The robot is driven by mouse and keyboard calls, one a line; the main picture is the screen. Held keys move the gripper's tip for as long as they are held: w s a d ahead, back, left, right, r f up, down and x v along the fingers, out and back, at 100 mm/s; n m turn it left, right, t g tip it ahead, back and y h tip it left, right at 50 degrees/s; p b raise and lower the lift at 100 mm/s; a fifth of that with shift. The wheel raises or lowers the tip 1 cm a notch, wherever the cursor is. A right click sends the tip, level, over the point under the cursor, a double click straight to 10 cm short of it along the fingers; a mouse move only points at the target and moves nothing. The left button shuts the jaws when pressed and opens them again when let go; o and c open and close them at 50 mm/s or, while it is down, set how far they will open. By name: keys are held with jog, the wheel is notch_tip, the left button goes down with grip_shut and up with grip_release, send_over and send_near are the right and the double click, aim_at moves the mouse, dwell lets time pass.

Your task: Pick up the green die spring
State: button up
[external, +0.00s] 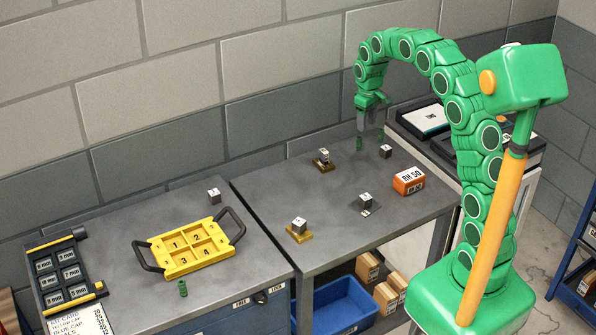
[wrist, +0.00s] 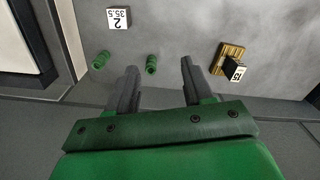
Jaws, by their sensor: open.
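Two green die springs stand at the back of the right-hand bench in the external view, one (external: 359,143) left of the other (external: 381,133). A third green spring (external: 182,288) stands on the left bench, near its front. My gripper (external: 370,120) is above the back edge of the right bench, near the two springs, with its fingers pointing down. In the wrist view my gripper (wrist: 158,67) is open and empty. One spring (wrist: 151,63) shows in the gap between the fingertips, the other (wrist: 101,59) outside the left finger. Neither is gripped.
A numbered steel block (external: 385,151) stands near the springs, and a block on a brass base (external: 323,165) to their left. An orange RH 50 box (external: 408,181) is on the right. A yellow tray (external: 190,268) is on the left bench. The wall is close behind.

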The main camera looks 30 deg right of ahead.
send_over(359, 138)
jog(key=f, duration=0.3)
jog(key=shift+s+a+f+n, duration=0.1)
jog(key=shift+a+f+n, duration=0.1)
jog(key=shift+n, duration=0.1)
jog(key=shift+w+d+f, duration=0.1)
jog(key=shift+d+f, duration=0.05)
jog(key=shift+f, duration=1.8)
jog(key=shift+w+d+f, duration=0.1)
jog(key=shift+d+f, duration=0.05)
jog(key=shift+f, duration=1.75)
jog(key=shift+c, duration=0.3)
grip_shut()
